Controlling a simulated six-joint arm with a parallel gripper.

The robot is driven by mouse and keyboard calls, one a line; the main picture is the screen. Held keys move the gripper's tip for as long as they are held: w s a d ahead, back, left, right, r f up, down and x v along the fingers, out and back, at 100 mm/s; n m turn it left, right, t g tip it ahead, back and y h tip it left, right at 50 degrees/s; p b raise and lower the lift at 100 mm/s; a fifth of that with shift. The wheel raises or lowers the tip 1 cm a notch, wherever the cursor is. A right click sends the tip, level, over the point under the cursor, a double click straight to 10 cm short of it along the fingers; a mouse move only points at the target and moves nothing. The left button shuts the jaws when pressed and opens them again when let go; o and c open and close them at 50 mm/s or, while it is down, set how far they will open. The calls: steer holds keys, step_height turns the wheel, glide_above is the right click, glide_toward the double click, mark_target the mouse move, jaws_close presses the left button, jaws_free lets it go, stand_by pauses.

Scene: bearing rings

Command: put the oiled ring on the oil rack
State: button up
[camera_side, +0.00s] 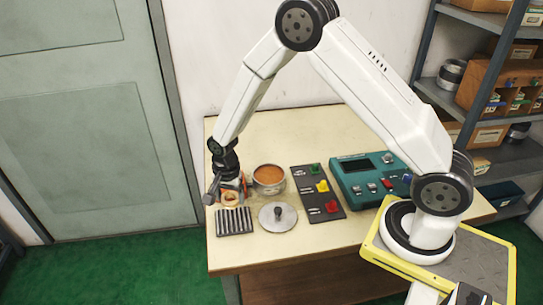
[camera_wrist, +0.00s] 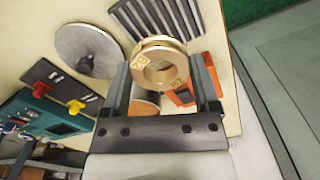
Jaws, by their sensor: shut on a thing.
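A brass-coloured ring (camera_wrist: 140,60) with pale markings on its face sits between the two fingers of my gripper (camera_wrist: 162,76) in the wrist view. In the side view the ring (camera_side: 230,198) shows at the left end of the table, below my wrist, and my gripper (camera_side: 227,190) is shut on it. A dark rack with pale parallel slats (camera_side: 234,222) lies just in front of the ring in the side view. It also shows at the top of the wrist view (camera_wrist: 152,18), beyond the ring. I cannot tell whether oil coats the ring.
A pot of orange-brown oil (camera_side: 268,175) stands right of my gripper. A round grey lid with a knob (camera_side: 270,222) lies beside the rack. Further right are a switch panel (camera_side: 311,204) and a teal device (camera_side: 352,190). An orange object (camera_wrist: 181,97) lies near the right finger.

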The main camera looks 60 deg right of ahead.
mark_target(233, 219)
steer(key=shift+f, duration=0.15)
steer(key=shift+f, duration=1.85)
steer(key=shift+f, duration=1.45)
stand_by(1.6)
steer(key=o, duration=1.3)
steer(key=shift+r, duration=0.1)
step_height(233, 219, up, 7)
steer(key=shift+r, duration=0.15)
steer(key=shift+r, duration=0.1)
stand_by(0.5)
